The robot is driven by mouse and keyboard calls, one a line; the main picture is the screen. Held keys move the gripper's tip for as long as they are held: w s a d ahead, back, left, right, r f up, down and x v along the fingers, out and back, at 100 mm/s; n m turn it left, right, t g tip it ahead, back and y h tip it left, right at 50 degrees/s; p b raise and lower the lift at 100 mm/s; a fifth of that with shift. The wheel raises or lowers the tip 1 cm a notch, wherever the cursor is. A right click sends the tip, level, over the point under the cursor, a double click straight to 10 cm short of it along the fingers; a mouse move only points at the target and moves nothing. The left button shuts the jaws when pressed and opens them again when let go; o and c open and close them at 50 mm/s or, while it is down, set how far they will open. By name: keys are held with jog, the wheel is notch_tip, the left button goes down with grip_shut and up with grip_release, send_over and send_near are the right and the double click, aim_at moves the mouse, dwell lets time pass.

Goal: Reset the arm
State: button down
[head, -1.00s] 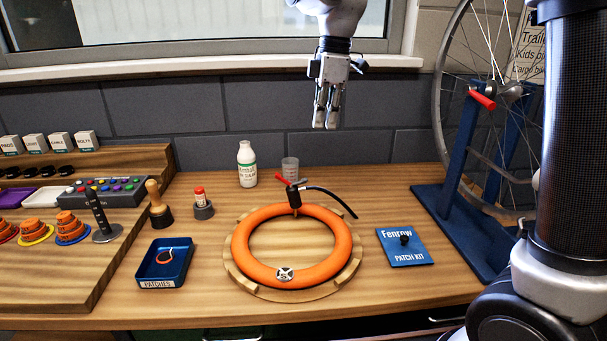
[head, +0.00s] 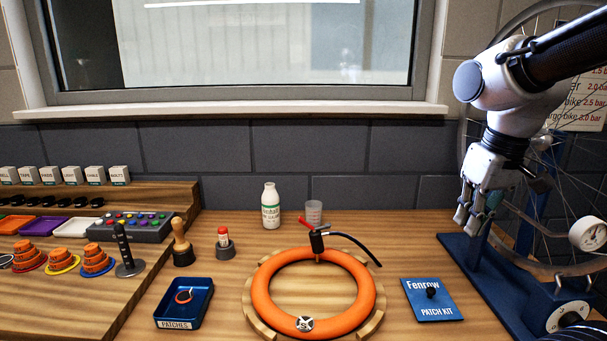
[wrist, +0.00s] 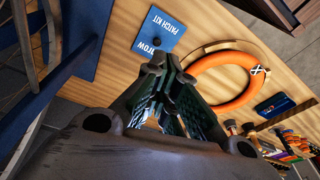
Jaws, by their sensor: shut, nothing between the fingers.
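My gripper (head: 469,222) is at the right of the head view, in front of the blue wheel stand and above the bench. Its fingers point down, shut and empty. The fingers also show in the wrist view (wrist: 168,75), with the bench beyond them. The blue patch kit (head: 432,300) lies on the bench to the left of and below my gripper, and it shows in the wrist view (wrist: 160,32). The orange inner tube (head: 262,299) lies on its round wooden holder in the middle of the bench, apart from my gripper.
The blue stand (head: 508,290) with a spoked wheel (head: 562,190) is close by my gripper. A pump head with a black hose (head: 350,240) sits on the tube. A white bottle (head: 271,208), a clear cup (head: 314,213) and a blue patches tray (head: 206,318) stand on the bench.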

jog(key=s+d+r+m+t, duration=0.1)
jog(key=s+d+m+t, duration=0.1)
jog(key=s+d, duration=0.4)
jog(key=shift+s+m+h, duration=0.3)
jog(key=shift+s, duration=0.3)
jog(key=shift+d, duration=0.1)
